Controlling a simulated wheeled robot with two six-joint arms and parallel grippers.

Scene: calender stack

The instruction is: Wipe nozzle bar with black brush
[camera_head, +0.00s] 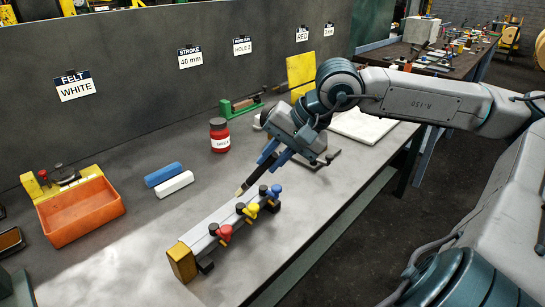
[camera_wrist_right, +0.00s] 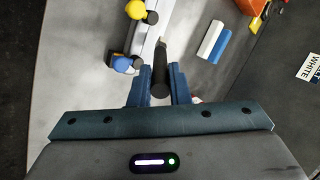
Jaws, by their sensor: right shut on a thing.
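My right gripper (camera_head: 270,155) is shut on a black brush (camera_head: 257,177) with a pale tip, held pointing down and left. In the head view the tip is over or at the back edge of the nozzle bar (camera_head: 206,240); I cannot tell whether it touches. The bar is a long light-grey beam with a yellow end block and red, yellow and blue knobs along its front side. In the right wrist view the brush (camera_wrist_right: 160,78) sits between the fingers (camera_wrist_right: 160,88), alongside the bar (camera_wrist_right: 150,40). My left gripper is not in view.
White and blue blocks (camera_head: 174,184) lie behind the bar, left of the brush. An orange tray (camera_head: 112,208) stands at the left. A red jar (camera_head: 219,136), a green tool (camera_head: 240,106) and a yellow plate (camera_head: 301,72) stand near the back panel. The bench front edge is near the bar.

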